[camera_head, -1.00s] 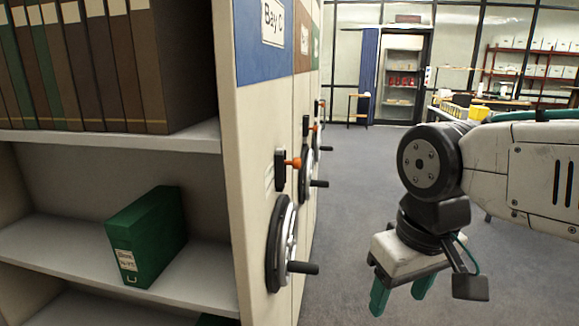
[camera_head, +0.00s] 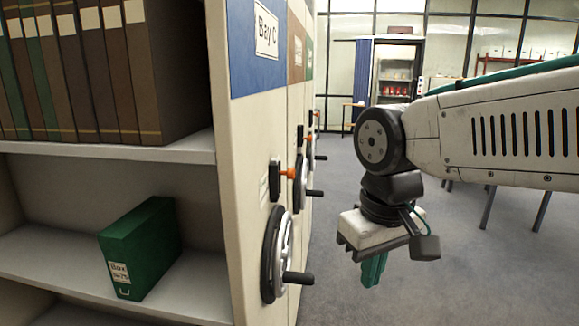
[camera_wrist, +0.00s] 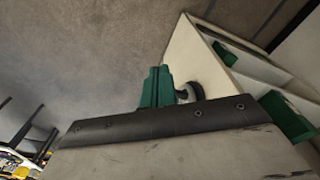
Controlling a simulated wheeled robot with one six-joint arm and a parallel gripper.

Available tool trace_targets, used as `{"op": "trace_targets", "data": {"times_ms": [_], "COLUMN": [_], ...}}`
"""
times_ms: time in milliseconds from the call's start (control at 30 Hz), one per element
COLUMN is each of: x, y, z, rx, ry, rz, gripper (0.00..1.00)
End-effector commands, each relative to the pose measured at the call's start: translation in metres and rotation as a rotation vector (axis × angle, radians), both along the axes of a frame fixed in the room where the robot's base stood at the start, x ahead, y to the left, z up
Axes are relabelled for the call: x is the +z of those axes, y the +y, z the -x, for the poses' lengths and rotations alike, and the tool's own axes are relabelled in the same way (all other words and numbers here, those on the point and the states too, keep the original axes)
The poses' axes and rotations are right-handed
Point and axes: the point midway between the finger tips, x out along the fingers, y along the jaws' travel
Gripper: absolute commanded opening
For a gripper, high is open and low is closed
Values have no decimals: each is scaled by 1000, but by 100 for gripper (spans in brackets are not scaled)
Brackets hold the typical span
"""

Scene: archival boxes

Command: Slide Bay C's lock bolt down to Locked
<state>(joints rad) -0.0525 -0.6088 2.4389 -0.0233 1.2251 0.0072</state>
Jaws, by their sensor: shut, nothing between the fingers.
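Bay C's label (camera_head: 266,30) is on the blue panel at the end of the nearest shelf unit. Below it is the lock bolt, a dark plate (camera_head: 275,180) with an orange knob (camera_head: 287,172) sticking out to the right. Under the bolt is the black handwheel (camera_head: 276,255) with its handle. My gripper (camera_head: 374,270) hangs fingers-down to the right of the handwheel, apart from it. Its green fingers are together and empty. In the wrist view the fingers (camera_wrist: 156,88) show beside the dark wheel (camera_wrist: 190,92). The bolt is not clearly seen there.
Further bays with similar wheels (camera_head: 311,150) line up behind Bay C. An open shelf at left holds brown volumes (camera_head: 95,70) and a green box (camera_head: 140,248). Clear grey floor (camera_head: 400,290) lies right of the bays. Table legs (camera_head: 488,208) stand behind my arm.

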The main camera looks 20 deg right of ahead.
Motion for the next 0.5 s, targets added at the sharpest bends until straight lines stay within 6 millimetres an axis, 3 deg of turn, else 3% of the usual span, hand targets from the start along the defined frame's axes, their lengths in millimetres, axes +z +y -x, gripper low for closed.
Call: {"op": "trace_targets", "data": {"times_ms": [100,300,400,500], "x": [48,133,170,203], "y": [10,29,33,31], "z": [-73,-191,-225,-238], "rx": [-11,-128,-201,-275], "ry": [-58,-231,-318,-394], "rz": [31,58,52,35], "gripper": [0,0,0,0]}}
